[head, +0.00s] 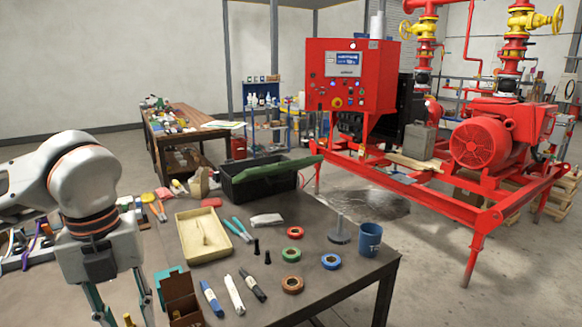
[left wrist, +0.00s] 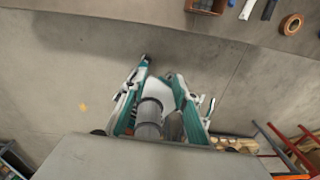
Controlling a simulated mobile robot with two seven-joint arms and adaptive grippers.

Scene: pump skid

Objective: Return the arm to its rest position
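My left arm (head: 85,185) comes in from the left in the head view and hangs beside the workbench's left front corner. My left gripper (head: 122,308) points down with its teal-edged fingers apart; the frame's bottom edge cuts off their tips. In the left wrist view the gripper (left wrist: 158,68) is over bare concrete floor. Its fingers stand apart, and I see no object clearly held between them. My right arm and gripper are not in view.
The workbench (head: 335,285) beside my left gripper carries a brown box (head: 180,298), markers, tape rolls, a wooden tray (head: 183,247), a blue mug (head: 369,239) and a black crate (head: 233,188). The red pump skid (head: 480,215) stands at the right. Some floor (head: 440,290) is clear.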

